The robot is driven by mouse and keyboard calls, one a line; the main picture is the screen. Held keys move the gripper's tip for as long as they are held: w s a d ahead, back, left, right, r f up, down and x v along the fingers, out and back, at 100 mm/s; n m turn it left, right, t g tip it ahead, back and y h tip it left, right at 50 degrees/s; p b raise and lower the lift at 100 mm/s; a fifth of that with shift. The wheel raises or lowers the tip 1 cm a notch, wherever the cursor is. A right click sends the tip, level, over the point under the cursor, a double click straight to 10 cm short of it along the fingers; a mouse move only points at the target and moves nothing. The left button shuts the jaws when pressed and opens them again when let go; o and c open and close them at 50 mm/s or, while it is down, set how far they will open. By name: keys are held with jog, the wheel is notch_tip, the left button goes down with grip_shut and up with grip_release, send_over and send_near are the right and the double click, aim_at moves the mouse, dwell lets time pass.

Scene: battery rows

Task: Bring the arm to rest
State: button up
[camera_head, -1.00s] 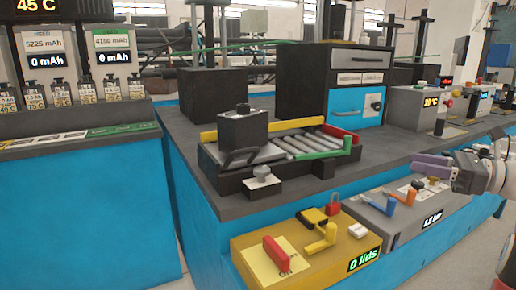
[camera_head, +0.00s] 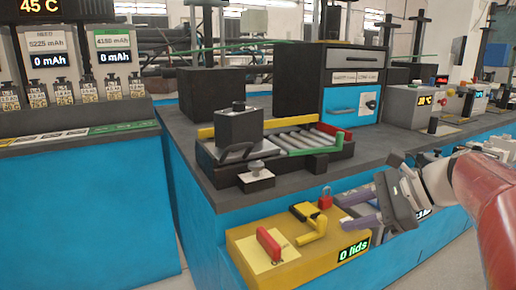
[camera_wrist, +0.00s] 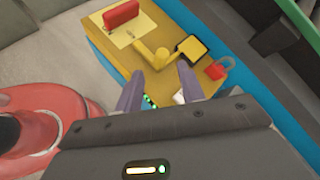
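My red forearm reaches in from the right edge. In the wrist view, the two purple fingers of my gripper (camera_wrist: 158,82) stand apart with nothing held between them. They point toward the yellow box (camera_wrist: 105,58), whose yellow lever (camera_wrist: 152,55) shows just beyond the fingertips. The fingers appear apart from the lever.
A roller tray (camera_head: 208,160) with a dark block (camera_head: 239,128) is on the bench (camera_head: 185,130). Open floor (camera_head: 420,272) lies at the lower right.

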jog(key=s+a+f+n+h, duration=0.1)
jog(key=s+f+n+h, duration=0.4)
jog(key=s+n, duration=0.3)
jog(key=s+a+f+n+h, duration=0.2)
jog(key=s+f+n+h, duration=0.3)
jog(key=s+f+n, duration=0.3)
jog(key=shift+s+a+n+t, duration=0.3)
jog(key=shift+s+n, duration=0.05)
jog(key=shift+n, duration=0.45)
